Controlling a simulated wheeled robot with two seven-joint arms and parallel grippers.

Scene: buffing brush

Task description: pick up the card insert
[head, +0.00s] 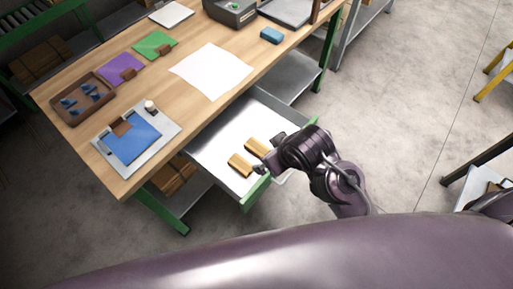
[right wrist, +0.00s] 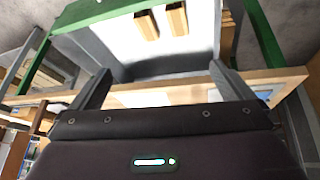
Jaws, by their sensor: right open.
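No thing is plainly marked as the card insert, and I cannot tell which flat piece it is. On the bench lie a large white sheet (head: 212,70), a blue sheet (head: 133,143) on a pale board, a purple sheet (head: 120,69) and a green sheet (head: 154,45). My right gripper (head: 268,153) is over the front of the open drawer, beside two wooden blocks (head: 239,164). In the right wrist view its jaws (right wrist: 160,78) are spread with nothing between them, and the blocks (right wrist: 147,26) show beyond. My left gripper is out of view.
The pale drawer (head: 213,146) with a green front (head: 256,192) is pulled out under the wooden bench (head: 75,112). A brown tray (head: 82,98) with blue pieces sits at its left end. A blue block (head: 271,35) and a grey machine (head: 231,12) stand toward the back.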

